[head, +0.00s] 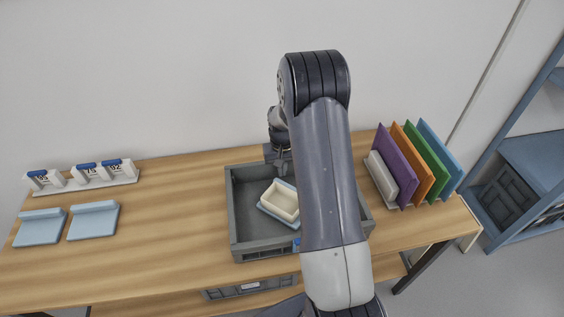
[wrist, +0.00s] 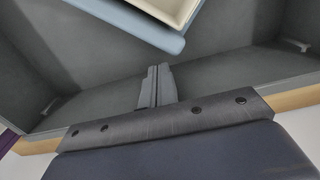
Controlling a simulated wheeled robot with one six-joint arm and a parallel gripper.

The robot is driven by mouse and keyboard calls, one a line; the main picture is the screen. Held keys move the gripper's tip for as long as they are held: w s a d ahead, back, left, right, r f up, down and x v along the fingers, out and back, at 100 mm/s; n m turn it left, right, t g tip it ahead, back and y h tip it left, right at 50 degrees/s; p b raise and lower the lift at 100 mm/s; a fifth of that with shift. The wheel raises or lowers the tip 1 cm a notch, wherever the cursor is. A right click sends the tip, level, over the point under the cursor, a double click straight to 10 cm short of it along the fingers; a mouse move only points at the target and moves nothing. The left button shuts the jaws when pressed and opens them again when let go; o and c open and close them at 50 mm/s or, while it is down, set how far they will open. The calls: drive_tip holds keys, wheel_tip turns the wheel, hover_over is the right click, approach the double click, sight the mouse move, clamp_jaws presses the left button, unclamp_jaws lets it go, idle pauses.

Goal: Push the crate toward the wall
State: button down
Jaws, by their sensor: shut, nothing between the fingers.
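The grey crate (head: 240,215) stands on the wooden table, a gap short of the white wall (head: 190,80) behind it. It holds a cream tray (head: 281,203) on a light blue piece (head: 265,211). In the wrist view, the crate (wrist: 225,75) fills most of the picture. My gripper (wrist: 155,85) is shut and empty, its fingers pointing into the crate beside its far side wall. I cannot tell whether they touch that wall. In the head view, my gripper (head: 277,155) shows at the crate's back edge; my arm hides the crate's right part.
A rack with purple (head: 392,166), orange, green and blue upright panels stands to the right of the crate. Numbered white blocks (head: 100,172) and two light blue pieces (head: 93,220) lie at the left. The table between them and the crate is clear. A blue shelf (head: 535,160) stands far right.

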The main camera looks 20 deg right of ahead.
idle(0.3)
drive_tip(key=w+d, duration=0.1)
drive_tip(key=w, duration=0.3)
drive_tip(key=w+b, duration=0.1)
drive_tip(key=w, duration=0.3)
drive_tip(key=w+d+b, duration=0.1)
drive_tip(key=w, duration=0.4)
drive_tip(key=shift+w+d, duration=0.1)
drive_tip(key=shift+d, duration=0.25)
wheel_tip(320, 180, up, 11)
drive_tip(key=shift+b, duration=0.4)
drive_tip(key=shift+f, duration=0.15)
wheel_tip(320, 180, down, 11)
drive_tip(key=shift+r+p, duration=0.1)
drive_tip(key=shift+p, duration=0.4)
drive_tip(key=shift+s+a, duration=0.15)
drive_tip(key=shift+s, duration=0.5)
